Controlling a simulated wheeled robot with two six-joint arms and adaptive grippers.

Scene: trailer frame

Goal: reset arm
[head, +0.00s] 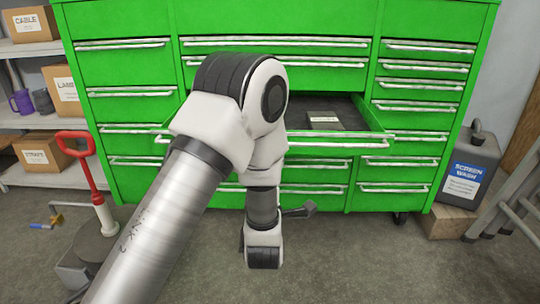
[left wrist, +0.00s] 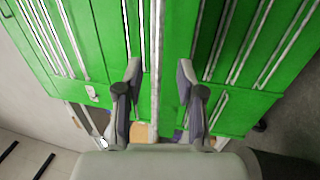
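My left arm comes in from the lower left in the head view, bends at a large joint in front of the cabinet and hangs down to the wrist. Its gripper is mostly hidden there; a small dark part sticks out right of the wrist. In the left wrist view my left gripper (left wrist: 155,95) is open, its two fingers apart. A drawer handle bar (left wrist: 155,60) of the green cabinet runs between them in the picture; I cannot tell how far off it is. Nothing is held. My right gripper is not in view.
The green cabinet (head: 125,55) has one drawer (head: 350,140) pulled open, with a dark box (head: 323,121) inside. A screen wash can (head: 468,172) stands on a wooden block at right. A red-handled jack (head: 85,165) stands at left, near shelves with boxes.

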